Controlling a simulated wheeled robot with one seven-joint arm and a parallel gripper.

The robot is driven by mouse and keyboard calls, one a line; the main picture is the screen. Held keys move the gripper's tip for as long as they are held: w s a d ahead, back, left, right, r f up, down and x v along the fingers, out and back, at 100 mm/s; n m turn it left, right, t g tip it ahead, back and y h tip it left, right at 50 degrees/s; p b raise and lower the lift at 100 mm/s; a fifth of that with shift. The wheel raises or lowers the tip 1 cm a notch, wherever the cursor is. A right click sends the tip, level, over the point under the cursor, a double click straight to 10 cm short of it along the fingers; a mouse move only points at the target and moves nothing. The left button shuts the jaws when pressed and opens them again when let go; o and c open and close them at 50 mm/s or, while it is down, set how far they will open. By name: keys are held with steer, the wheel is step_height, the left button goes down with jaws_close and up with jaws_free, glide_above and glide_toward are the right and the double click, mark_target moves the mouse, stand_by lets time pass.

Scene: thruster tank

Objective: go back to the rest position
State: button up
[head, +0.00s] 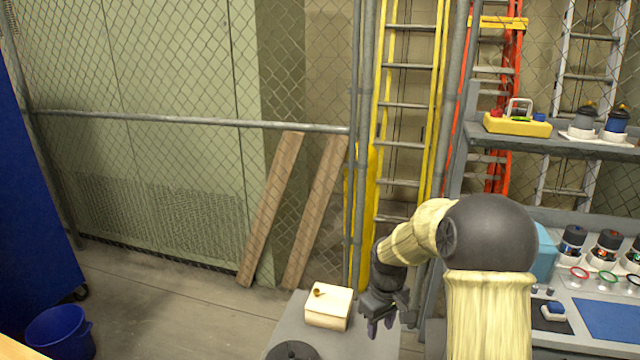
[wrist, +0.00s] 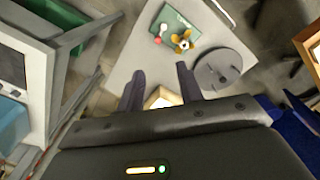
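My gripper (head: 382,326) hangs at the end of my bent arm in the head view, just right of a cream box, over a grey table (head: 357,348). In the wrist view my gripper (wrist: 158,84) shows its two dark fingers spread apart with nothing held between them. The cream box (head: 330,308) has a small gold knob on top. Part of a light box (wrist: 163,97) shows beyond the fingers in the wrist view; the gripper body hides the rest.
A dark round disc (head: 291,352) lies on the table; a green tray (wrist: 178,20) with small items shows in the wrist view. Shelves (head: 565,145) with jars and a yellow toolbox (head: 517,125) stand right. A blue bucket (head: 61,332) stands on open floor left.

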steer(key=s+r+m+t, duration=0.1)
steer(key=s+r+m, duration=0.2)
steer(key=s, duration=0.6)
steer(key=s+a+r+m+t+p, duration=0.1)
steer(key=s+r+m, duration=0.1)
steer(key=s, duration=0.7)
steer(key=shift+s+r+m, duration=0.4)
steer(key=shift+m, duration=0.1)
stand_by(0.4)
steer(key=shift+s+d, duration=0.1)
steer(key=shift+d, duration=0.3)
stand_by(0.5)
